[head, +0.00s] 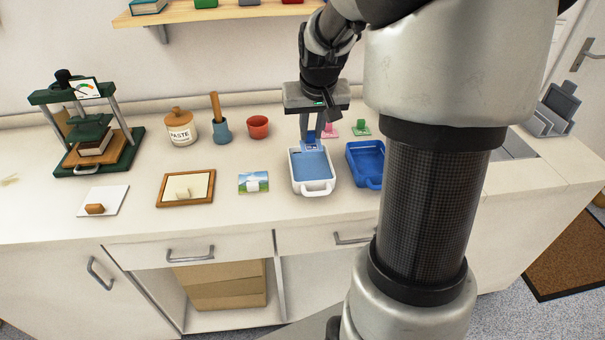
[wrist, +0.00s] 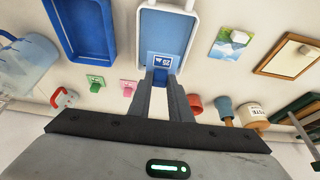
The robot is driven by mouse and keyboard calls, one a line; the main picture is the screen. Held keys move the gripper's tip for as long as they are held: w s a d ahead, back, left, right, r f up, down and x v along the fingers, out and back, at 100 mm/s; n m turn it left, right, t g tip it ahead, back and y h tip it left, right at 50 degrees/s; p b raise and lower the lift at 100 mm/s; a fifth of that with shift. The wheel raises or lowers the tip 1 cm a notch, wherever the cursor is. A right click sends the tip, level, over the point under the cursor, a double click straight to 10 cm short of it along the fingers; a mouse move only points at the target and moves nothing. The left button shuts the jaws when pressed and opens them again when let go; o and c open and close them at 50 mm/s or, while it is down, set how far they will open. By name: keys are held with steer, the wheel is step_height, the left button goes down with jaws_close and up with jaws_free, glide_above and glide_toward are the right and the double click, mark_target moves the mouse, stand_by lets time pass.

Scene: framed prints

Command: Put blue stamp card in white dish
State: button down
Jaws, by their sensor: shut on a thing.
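The blue stamp card (head: 310,143) has a white printed mark on its face, which shows in the wrist view (wrist: 161,61). My gripper (head: 308,135) points down and is shut on the card's blue grip; its fingertips also show in the wrist view (wrist: 161,84). The white dish (head: 296,178) has a blue inner floor and a handle at its front. It also shows in the wrist view (wrist: 194,30). The card is over the back end of the dish. I cannot tell whether it touches the dish floor.
A blue tray (head: 353,158) stands just right of the dish, partly behind my arm. A pink card (head: 332,129) and a green card (head: 361,129) lie behind. A landscape print (head: 246,180) lies left, and a red cup (head: 258,127) stands back left.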

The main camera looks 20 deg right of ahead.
step_height(320, 180, down, 9)
steer(key=shift+r+b, duration=0.1)
steer(key=shift+b, duration=0.8)
steer(key=shift+f, duration=0.25)
steer(key=c, duration=1.6)
jaws_free()
steer(key=shift+c, duration=0.2)
steer(key=shift+r, duration=0.65)
steer(key=p+v, duration=0.2)
steer(key=v, duration=0.9)
steer(key=shift+s+a, duration=0.1)
steer(key=shift+s, duration=0.05)
